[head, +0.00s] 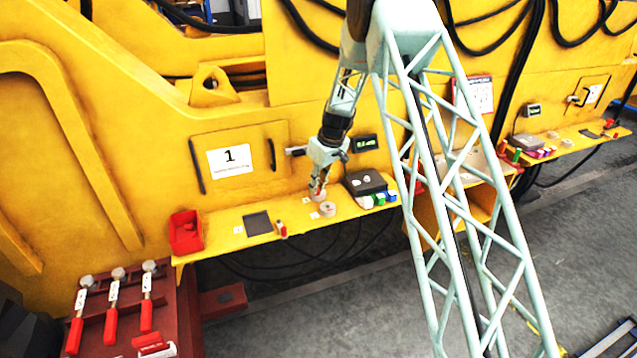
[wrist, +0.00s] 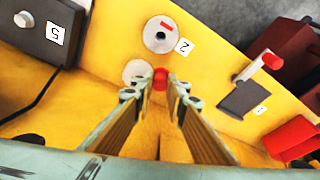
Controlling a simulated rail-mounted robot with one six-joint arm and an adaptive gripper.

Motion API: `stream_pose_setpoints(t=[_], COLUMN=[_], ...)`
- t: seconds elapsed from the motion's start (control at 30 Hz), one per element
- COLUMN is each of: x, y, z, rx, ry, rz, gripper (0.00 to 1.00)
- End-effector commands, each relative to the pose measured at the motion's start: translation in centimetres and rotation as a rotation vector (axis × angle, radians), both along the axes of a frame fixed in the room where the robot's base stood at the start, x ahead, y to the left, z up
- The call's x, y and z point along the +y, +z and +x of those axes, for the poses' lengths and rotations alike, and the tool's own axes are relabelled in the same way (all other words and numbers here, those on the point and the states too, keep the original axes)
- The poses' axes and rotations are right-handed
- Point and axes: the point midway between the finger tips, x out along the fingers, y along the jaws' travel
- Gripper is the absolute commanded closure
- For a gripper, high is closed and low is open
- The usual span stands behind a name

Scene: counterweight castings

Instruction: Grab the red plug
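A small red plug (wrist: 160,78) shows in the wrist view between the tips of my gripper (wrist: 157,90), beside a pale round disc (wrist: 137,72). The fingers are apart, with a narrow gap on each side of the plug; I cannot tell their height over it. In the head view my gripper (head: 318,192) points down over the yellow shelf (head: 225,216) and mostly hides the plug. A second, cream piece with a red end (wrist: 264,66) lies by the dark pad (wrist: 240,98); it also shows in the head view (head: 281,229).
A grey disc with a red mark (wrist: 161,35) stands close to the plug, by label 2. A dark box with a knob (head: 366,182) and small coloured blocks (head: 379,199) are to the right. A red bin (head: 186,232) stands at the shelf's left end. The yellow wall rises behind.

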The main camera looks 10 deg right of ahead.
Motion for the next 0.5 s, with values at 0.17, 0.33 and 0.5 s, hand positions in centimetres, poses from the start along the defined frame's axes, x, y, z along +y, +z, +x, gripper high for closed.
stream_pose_setpoints(t=[0.17, 0.33, 0.5], x=[1.1, 1.9, 2.5], y=[0.3, 0.6, 0.8], z=[-3.0, -5.5, -7.5], rx=[-0.001, -0.001, -0.001], ry=[0.000, 0.000, 0.000], rz=[0.001, 0.001, 0.000], gripper=[0.91, 0.91, 0.91])
